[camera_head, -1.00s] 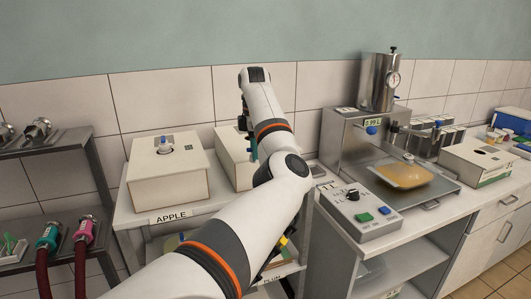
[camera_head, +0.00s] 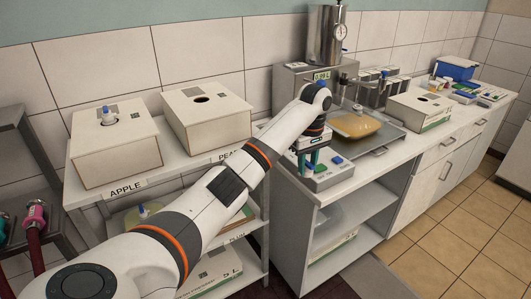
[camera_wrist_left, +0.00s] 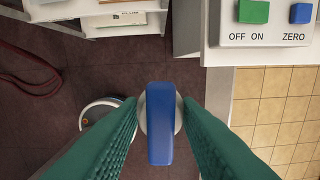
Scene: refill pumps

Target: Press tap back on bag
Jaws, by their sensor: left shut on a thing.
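A bag of orange-yellow contents (camera_head: 366,127) lies flat on the metal plate of the filling machine. A small fitment shows at its back edge (camera_head: 358,107). My left gripper (camera_head: 310,162) points down over the switch box, left of and in front of the bag. In the left wrist view its green fingers are shut on a tap with a blue handle (camera_wrist_left: 160,122). A pale round part of the tap shows behind the handle. The tap is mostly hidden in the head view. The bag is outside the left wrist view. My right gripper is not in view.
A switch box (camera_head: 330,176) with green and blue buttons stands at the counter's front edge, close under my gripper. The filling machine (camera_head: 290,90) rises behind. Left are the APPLE box (camera_head: 112,150) and a second box with an open hole (camera_head: 205,118). An open carton (camera_head: 420,112) stands right.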

